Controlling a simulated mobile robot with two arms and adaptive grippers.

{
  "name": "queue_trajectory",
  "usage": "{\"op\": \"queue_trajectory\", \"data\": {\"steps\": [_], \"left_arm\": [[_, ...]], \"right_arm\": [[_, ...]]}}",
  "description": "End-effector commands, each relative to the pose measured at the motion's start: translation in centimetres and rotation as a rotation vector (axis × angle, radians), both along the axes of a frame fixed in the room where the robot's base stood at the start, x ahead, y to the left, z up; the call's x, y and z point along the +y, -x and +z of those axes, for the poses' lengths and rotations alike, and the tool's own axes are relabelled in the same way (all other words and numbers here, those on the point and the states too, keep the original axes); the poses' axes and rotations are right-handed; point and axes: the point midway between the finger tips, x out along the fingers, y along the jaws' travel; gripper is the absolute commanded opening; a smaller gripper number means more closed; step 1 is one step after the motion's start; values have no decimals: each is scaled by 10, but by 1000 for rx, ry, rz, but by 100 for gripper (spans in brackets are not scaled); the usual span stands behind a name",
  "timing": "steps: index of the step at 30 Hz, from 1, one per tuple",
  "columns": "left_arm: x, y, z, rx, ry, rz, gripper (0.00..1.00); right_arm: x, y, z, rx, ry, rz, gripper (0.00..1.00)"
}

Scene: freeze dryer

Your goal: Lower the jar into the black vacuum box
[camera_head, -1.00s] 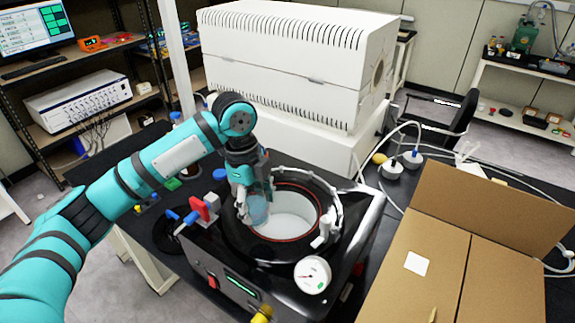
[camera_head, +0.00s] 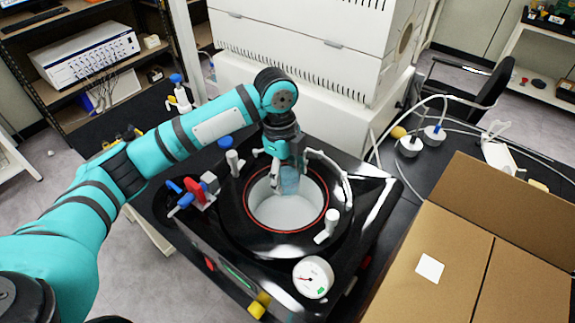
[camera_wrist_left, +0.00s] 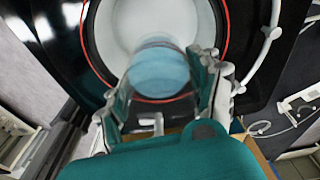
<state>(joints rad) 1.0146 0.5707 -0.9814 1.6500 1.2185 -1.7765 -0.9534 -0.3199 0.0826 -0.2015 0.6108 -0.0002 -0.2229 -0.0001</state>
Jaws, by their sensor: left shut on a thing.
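The jar (camera_head: 289,180) is clear with a light blue tint. My left gripper (camera_head: 287,172) is shut on it and points down over the round opening of the black vacuum box (camera_head: 236,232). In the head view the jar overlaps the back part of the opening, inside the red seal ring. In the left wrist view the jar (camera_wrist_left: 160,70) sits between the two fingers, with the pale chamber floor beyond it. I cannot tell exactly how deep the jar is. My right gripper is not in view.
Clamps stand around the rim, and a round gauge (camera_head: 313,277) is at the box's front right. A red and blue valve (camera_head: 195,190) is on the left. An open cardboard box (camera_head: 450,240) stands at right. A large white machine (camera_head: 310,90) stands behind.

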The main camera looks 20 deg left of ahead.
Motion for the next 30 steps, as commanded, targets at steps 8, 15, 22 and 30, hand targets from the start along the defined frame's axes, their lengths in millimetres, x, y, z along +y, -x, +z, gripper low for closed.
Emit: {"op": "queue_trajectory", "data": {"steps": [8,15,22,30], "left_arm": [[0,0,-28,1,0,0,21],[0,0,-53,0,0,0,21],[0,1,-80,-1,0,-1,21],[0,0,-106,-1,-1,-1,21]], "right_arm": [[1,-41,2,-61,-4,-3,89],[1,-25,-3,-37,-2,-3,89],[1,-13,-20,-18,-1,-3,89],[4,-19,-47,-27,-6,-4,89]]}}
